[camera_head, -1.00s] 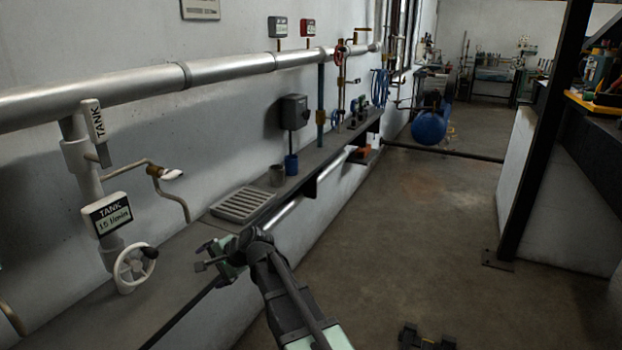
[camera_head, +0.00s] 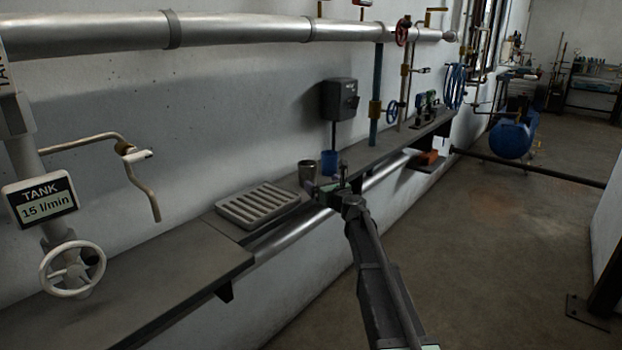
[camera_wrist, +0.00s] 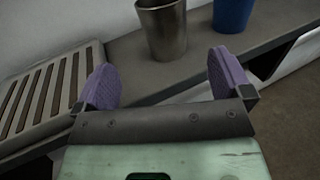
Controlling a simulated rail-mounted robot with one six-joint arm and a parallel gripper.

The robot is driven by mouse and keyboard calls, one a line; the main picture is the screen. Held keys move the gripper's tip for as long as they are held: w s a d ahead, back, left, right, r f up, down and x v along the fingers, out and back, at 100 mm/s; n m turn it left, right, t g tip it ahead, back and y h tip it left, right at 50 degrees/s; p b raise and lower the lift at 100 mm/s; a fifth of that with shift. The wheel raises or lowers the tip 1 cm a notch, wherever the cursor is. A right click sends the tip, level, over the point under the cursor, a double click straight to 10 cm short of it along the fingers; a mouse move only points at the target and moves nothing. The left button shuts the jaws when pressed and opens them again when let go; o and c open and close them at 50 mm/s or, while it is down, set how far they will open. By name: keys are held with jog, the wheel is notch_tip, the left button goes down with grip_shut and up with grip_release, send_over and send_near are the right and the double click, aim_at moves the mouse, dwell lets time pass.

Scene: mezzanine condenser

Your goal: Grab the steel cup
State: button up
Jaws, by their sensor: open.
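The steel cup (camera_head: 306,173) stands upright on the wall shelf, between the slatted drain tray and a blue cup. In the wrist view the steel cup (camera_wrist: 163,30) is ahead of my gripper (camera_wrist: 165,82), its top cut off by the frame edge. The two purple finger pads are spread wide with nothing between them. The cup lies beyond the fingertips, roughly in line with the gap, and is not touched. In the head view my gripper (camera_head: 332,190) is at the shelf's front edge, close to the cup, and small in the picture.
The blue cup (camera_head: 329,162) stands just right of the steel cup; it also shows in the wrist view (camera_wrist: 233,14). The slatted tray (camera_head: 258,204) is to the left. A grey box (camera_head: 339,99) hangs on the wall behind. A pipe (camera_head: 300,218) runs below the shelf edge.

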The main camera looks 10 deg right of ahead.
aim_at(312, 175)
jog(key=x, duration=1)
jog(key=shift+w+d+f, duration=0.2)
jog(key=shift+w+f, duration=0.05)
jog(key=shift+f, duration=0.1)
jog(key=shift+s, duration=0.1)
jog(key=c, duration=1)
jog(key=shift+c, duration=0.2)
notch_tip(312, 175, up, 20)
jog(key=p, duration=2)
jog(key=shift+r, duration=0.2)
